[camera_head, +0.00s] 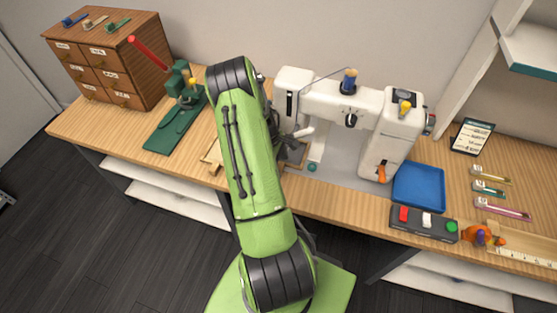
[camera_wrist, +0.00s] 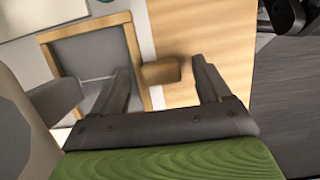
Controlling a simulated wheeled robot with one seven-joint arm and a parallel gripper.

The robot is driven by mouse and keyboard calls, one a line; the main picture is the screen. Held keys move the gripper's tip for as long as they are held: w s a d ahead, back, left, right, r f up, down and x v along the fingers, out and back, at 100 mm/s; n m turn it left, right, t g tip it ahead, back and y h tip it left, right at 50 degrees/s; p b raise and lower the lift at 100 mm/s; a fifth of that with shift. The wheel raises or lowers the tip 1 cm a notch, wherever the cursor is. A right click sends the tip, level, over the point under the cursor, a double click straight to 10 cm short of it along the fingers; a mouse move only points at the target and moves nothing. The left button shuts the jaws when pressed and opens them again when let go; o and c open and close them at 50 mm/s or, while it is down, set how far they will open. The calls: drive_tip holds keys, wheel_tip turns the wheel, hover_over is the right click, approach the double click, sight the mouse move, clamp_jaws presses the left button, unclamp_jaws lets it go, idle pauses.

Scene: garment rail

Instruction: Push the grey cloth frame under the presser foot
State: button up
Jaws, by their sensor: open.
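The grey cloth frame (camera_wrist: 90,55) has a pale wooden border and a short wooden tab (camera_wrist: 163,72) on one side. In the wrist view it lies at upper left, beside the bare wooden tabletop. My gripper (camera_wrist: 162,78) is open, its two dark fingers spread on either side of the tab; I cannot tell whether they touch it. In the head view my green arm hides most of the frame and gripper. The white sewing machine (camera_head: 350,105) stands just right of my arm. Its presser foot area is partly covered, so I cannot see the foot clearly.
A green press with a red lever (camera_head: 177,125) and a drawer cabinet (camera_head: 105,70) stand at left. A blue tray (camera_head: 418,187), a switch box (camera_head: 424,222) and an orange pincushion (camera_head: 478,236) lie at right. The bench's front edge is close to the gripper.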

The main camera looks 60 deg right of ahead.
drive_tip(key=p+v, duration=0.2)
drive_tip(key=v, duration=1.3)
drive_tip(key=shift+r, duration=0.4)
